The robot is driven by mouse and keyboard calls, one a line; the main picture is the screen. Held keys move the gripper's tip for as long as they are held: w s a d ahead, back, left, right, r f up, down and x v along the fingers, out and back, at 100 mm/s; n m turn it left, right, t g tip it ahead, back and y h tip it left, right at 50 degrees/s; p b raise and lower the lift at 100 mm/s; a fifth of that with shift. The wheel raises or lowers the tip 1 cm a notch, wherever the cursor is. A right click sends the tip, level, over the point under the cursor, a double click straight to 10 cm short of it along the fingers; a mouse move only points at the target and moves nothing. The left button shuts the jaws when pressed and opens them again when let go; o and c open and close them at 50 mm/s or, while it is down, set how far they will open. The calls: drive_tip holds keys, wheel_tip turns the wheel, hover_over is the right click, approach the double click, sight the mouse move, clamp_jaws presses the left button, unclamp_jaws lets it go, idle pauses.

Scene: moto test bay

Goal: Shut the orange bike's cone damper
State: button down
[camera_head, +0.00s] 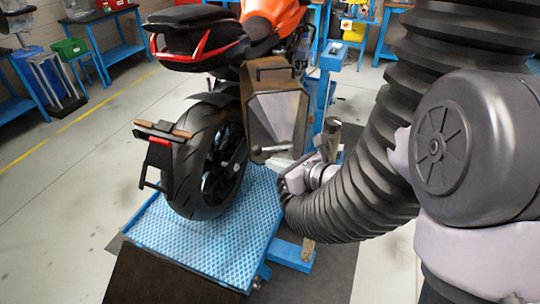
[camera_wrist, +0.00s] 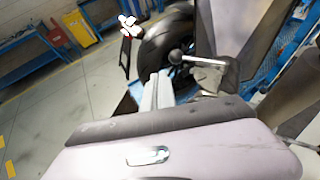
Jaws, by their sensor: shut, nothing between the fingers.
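The orange bike (camera_head: 272,12) stands with its rear wheel on a blue lift platform. A grey-brown cone (camera_head: 280,112) hangs beside the wheel; part of it shows at the top of the wrist view (camera_wrist: 222,28). The damper lever (camera_head: 276,148), a pale bar with a dark round knob at its left end, sits near the cone's lower end. It also shows in the wrist view (camera_wrist: 203,62). My gripper (camera_wrist: 160,78) is shut and empty, its fingertips just below the knob in that view. Contact cannot be told. In the head view, the gripper (camera_head: 284,176) is small and partly hidden.
A thick black ribbed hose (camera_head: 385,160) curves down the right side close to my gripper. The blue platform (camera_head: 215,245) lies under the wheel. A blue post (camera_head: 327,95) stands behind the cone. Floor left of the bike is open; blue workbenches (camera_head: 118,52) stand farther back.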

drive_tip(key=s, duration=0.1)
drive_tip(key=s+r, duration=0.1)
drive_tip(key=s, duration=0.1)
drive_tip(key=shift+s+d+r, duration=0.2)
drive_tip(key=shift+d+r, duration=0.05)
drive_tip(key=s+a+r+n+g+b, duration=0.1)
drive_tip(key=s+r+n+g, duration=0.1)
drive_tip(key=s+n, duration=0.45)
drive_tip(key=s+a+r+n+g, duration=0.1)
drive_tip(key=s+r+n+g, duration=0.15)
drive_tip(key=s+n, duration=0.45)
drive_tip(key=s+d+n+h+b, duration=0.1)
drive_tip(key=s+d+n+h, duration=0.6)
drive_tip(key=s+d+n, duration=0.2)
drive_tip(key=s+d+t, duration=0.1)
drive_tip(key=s+d, duration=0.1)
drive_tip(key=shift+d+f+b, duration=0.3)
drive_tip(key=shift+f, duration=0.1)
